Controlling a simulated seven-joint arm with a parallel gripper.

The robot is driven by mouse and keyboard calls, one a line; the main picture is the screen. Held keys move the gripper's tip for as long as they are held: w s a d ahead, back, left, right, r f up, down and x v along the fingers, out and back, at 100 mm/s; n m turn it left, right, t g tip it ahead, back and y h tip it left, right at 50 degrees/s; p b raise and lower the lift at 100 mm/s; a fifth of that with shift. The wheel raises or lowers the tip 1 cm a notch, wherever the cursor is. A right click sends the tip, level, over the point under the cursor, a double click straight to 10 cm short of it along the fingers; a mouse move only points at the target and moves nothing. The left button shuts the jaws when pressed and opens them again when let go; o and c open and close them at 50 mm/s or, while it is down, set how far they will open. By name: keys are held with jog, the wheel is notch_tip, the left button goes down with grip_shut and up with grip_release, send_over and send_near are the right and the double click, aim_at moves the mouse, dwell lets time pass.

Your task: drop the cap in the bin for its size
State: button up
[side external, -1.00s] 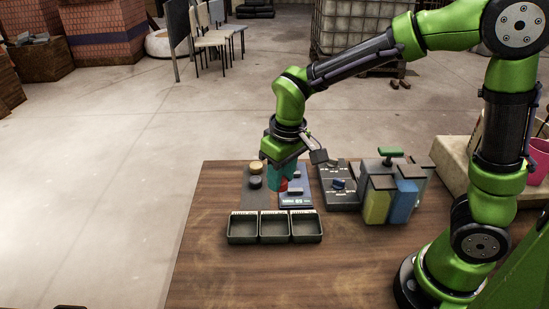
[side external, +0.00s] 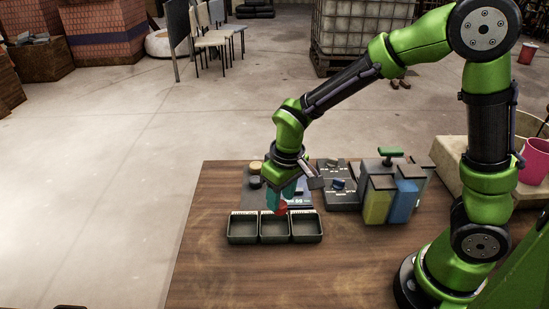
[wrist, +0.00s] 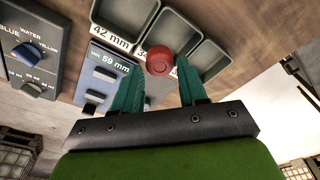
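A red cap (side external: 281,208) is between the teal fingertips of my gripper (side external: 280,203), raised above the table near the back edge of the middle bin (side external: 274,240). In the wrist view the cap (wrist: 160,60) sits between the two tips of my gripper (wrist: 160,66) and partly covers the bin labels. A left bin (side external: 243,240) and a right bin (side external: 306,240) flank the middle one; all look empty. In the wrist view the bin at left (wrist: 124,14) reads "42 mm"; the middle label shows "34", partly hidden.
A blue gauge panel (wrist: 103,75), seeming to read "59 mm", stands behind the bins. A dark panel (side external: 340,194) and yellow and blue containers (side external: 403,205) stand to its right. Round pieces (side external: 255,168) lie behind on a grey mat. The table front is clear.

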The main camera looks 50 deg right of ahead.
jog(key=o, duration=0.3)
jog(key=shift+r, duration=0.1)
jog(key=r, duration=0.5)
jog(key=s+r, duration=0.1)
jog(key=r, duration=0.5)
jog(key=s+r, duration=0.1)
jog(key=r, duration=0.4)
jog(key=shift+r, duration=0.3)
jog(key=s+d+m+t, duration=0.1)
jog(key=s+t, duration=0.1)
jog(key=s, duration=0.1)
jog(key=s+d+m+t+y, duration=0.1)
jog(key=s+d+t, duration=0.1)
jog(key=s, duration=0.2)
jog(key=s+d+f+m+t+y, duration=0.1)
jog(key=s+m, duration=0.1)
jog(key=s, duration=0.1)
jog(key=shift+s+d+t, duration=0.15)
jog(key=shift+d+t, duration=0.2)
jog(key=shift+t, duration=0.05)
